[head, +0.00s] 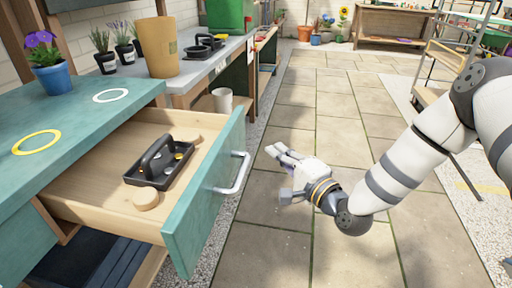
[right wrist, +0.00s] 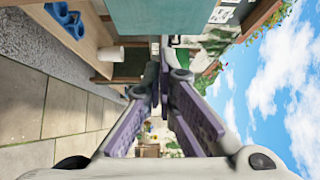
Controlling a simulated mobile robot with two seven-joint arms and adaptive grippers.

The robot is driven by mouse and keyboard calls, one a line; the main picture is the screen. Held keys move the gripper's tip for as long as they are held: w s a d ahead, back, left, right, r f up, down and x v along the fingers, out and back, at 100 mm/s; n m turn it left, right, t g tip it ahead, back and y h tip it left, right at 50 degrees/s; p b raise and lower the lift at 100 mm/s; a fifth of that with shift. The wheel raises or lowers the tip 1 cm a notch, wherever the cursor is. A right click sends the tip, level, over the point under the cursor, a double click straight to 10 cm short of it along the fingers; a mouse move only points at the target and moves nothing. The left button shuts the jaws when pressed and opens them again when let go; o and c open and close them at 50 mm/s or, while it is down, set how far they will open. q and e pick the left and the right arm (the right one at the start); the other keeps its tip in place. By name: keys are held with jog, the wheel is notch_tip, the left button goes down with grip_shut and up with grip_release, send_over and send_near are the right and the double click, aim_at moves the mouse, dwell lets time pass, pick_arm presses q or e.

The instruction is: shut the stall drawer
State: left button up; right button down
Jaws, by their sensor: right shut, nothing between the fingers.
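The stall drawer (head: 105,192) is pulled out from under the teal counter in the head view. Its teal front (head: 212,205) carries a pale bar handle (head: 234,174). Inside lie a black tray with a handle (head: 160,165) and two round wooden discs (head: 146,198). My right gripper (head: 275,152) is to the right of the handle, apart from it, over the paving. It is shut and empty; its fingers also show in the right wrist view (right wrist: 162,75). A teal panel (right wrist: 165,18) shows beside them there; I cannot tell which part it is. My left gripper is not in view.
On the counter stand a purple flower in a blue pot (head: 53,78), two coloured rings, and a tan container (head: 157,48). A green box (head: 226,15) stands farther back. The paved aisle (head: 310,110) is clear. A metal rack (head: 445,55) stands at the right.

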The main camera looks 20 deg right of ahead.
aim_at(242, 135)
jog(key=w+a, duration=0.1)
jog(key=w, duration=0.1)
jog(key=w+a, duration=0.3)
jog(key=shift+w, duration=0.35)
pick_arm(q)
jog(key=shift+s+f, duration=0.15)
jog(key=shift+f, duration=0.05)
pick_arm(e)
jog(key=shift+a, duration=0.1)
